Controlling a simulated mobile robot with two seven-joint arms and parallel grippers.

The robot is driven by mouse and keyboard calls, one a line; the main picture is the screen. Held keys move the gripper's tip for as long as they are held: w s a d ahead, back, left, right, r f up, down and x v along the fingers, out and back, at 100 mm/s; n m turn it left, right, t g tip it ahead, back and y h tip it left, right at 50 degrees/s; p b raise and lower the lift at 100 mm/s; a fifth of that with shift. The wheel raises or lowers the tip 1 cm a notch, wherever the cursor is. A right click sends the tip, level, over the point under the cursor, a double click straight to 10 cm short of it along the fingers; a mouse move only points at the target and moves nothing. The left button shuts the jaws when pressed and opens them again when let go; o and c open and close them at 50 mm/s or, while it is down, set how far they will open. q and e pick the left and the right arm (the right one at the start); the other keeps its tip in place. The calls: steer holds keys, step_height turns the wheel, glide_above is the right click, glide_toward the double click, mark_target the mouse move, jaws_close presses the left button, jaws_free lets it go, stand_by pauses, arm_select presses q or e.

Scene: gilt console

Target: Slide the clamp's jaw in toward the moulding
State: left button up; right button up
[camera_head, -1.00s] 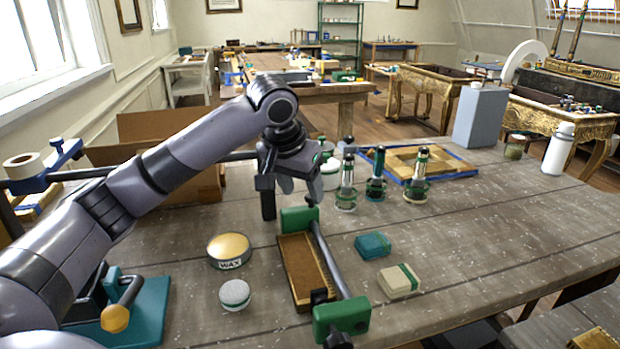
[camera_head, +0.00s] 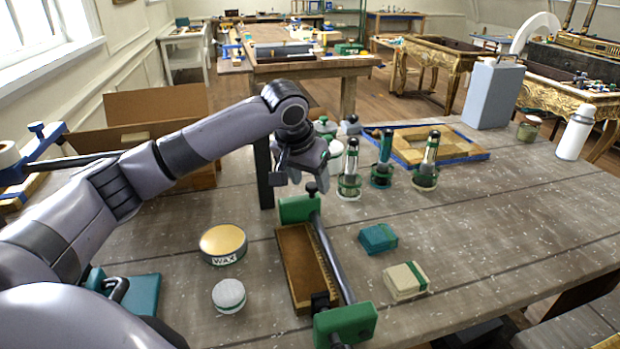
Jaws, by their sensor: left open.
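The clamp lies on the workbench with a dark bar (camera_head: 333,262) running between two green jaws. The far jaw (camera_head: 299,208) is at the far end, and the near jaw (camera_head: 345,323) is at the near end. The brown moulding (camera_head: 303,262) lies beside the bar, between the jaws. My left gripper (camera_head: 305,183) is open just above and behind the far jaw, beside a dark knob on it. I cannot tell whether a fingertip touches the knob. My right gripper is out of view.
A wax tin (camera_head: 223,244) and a small round tin (camera_head: 229,296) stand left of the clamp. A teal block (camera_head: 378,238) and a cream block (camera_head: 405,281) lie to its right. Several green-banded bottles (camera_head: 350,170) stand behind.

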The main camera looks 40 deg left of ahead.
arm_select(q)
steer(key=shift+w+f, duration=0.2)
steer(key=shift+f, duration=0.2)
jaws_close()
steer(key=shift+s+d, duration=0.45)
steer(key=shift+d, duration=0.1)
jaws_free()
steer(key=v, duration=0.7)
steer(key=shift+s, duration=0.1)
